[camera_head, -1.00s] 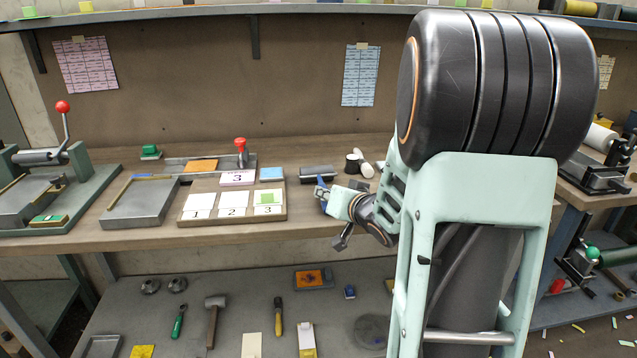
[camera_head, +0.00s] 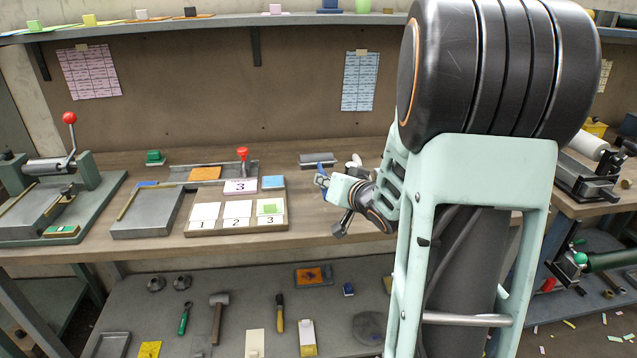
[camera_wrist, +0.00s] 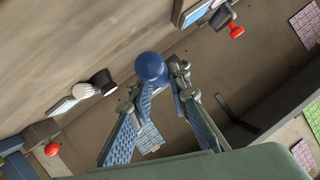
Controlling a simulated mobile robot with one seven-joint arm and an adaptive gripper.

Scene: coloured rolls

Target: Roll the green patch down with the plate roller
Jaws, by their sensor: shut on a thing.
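The green patch (camera_head: 270,208) lies on the white card marked 3, at the right end of the card board (camera_head: 237,227). The plate roller (camera_head: 318,159), a dark cylinder with a grey lower part, shows just behind and above my fingertips in the head view. My gripper (camera_head: 328,184) is shut; in the wrist view its fingers close on a round blue knob (camera_wrist: 151,68), which I take for the roller's handle. The roller body is not clear in the wrist view. The gripper is to the right of the green patch, apart from it.
A red-knobbed stamp (camera_head: 243,157), a blue pad (camera_head: 273,182) and a card marked 3 (camera_head: 240,187) stand behind the board. A grey tray (camera_head: 147,220) lies left. A roller press (camera_head: 55,190) stands far left. The bench front right of the board is clear.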

